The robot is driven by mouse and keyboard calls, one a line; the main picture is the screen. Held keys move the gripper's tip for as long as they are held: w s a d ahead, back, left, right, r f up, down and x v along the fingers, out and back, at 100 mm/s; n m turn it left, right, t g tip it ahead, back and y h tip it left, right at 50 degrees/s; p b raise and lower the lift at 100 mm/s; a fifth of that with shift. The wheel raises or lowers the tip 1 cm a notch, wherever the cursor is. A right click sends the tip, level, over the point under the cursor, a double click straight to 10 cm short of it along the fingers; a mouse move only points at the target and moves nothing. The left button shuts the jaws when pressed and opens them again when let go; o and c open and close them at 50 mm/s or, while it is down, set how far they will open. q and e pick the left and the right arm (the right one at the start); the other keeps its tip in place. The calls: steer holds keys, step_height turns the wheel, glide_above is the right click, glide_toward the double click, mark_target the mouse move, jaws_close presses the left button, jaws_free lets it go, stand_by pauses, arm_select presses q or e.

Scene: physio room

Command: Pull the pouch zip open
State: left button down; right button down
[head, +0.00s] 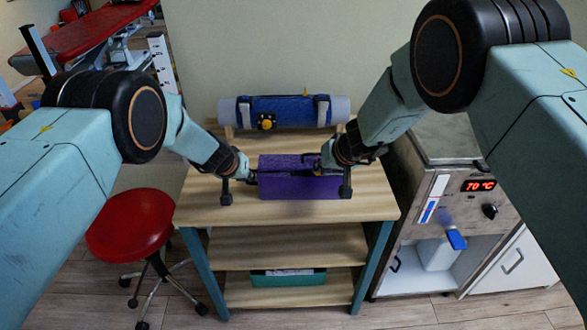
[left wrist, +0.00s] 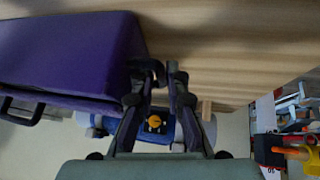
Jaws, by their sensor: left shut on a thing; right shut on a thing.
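The purple pouch (head: 290,187) lies on the wooden table top. A dark line runs along its upper side; I cannot tell whether it gapes. My left gripper (head: 250,178) is at the pouch's left end, shut on a small dark tab there. In the left wrist view its fingers (left wrist: 160,80) are close together beside the pouch (left wrist: 70,55), and the tab is hard to make out. My right gripper (head: 322,165) is over the right part of the pouch's top, shut on what looks like the zip pull, mostly hidden by the fingers.
A blue roll (head: 285,110) with a yellow knob lies behind the pouch. The wooden table (head: 220,212) has bare room in front, and a teal tray (head: 288,277) sits on its lower shelf. A red stool (head: 130,222) stands left, a heater cabinet (head: 440,190) right.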

arm_select(q)
steer(key=shift+s+f, duration=0.25)
steer(key=shift+f, duration=0.1)
arm_select(e)
steer(key=shift+w+d, duration=0.1)
steer(key=shift+d, duration=2.8)
steer(key=c, duration=1.3)
jaws_free()
steer(key=shift+d+r, duration=0.1)
steer(key=shift+r, duration=3.9)
arm_select(q)
steer(key=c, duration=1.5)
jaws_free()
steer(key=shift+o, duration=0.3)
steer(key=shift+w, duration=0.15)
steer(key=shift+r, duration=0.1)
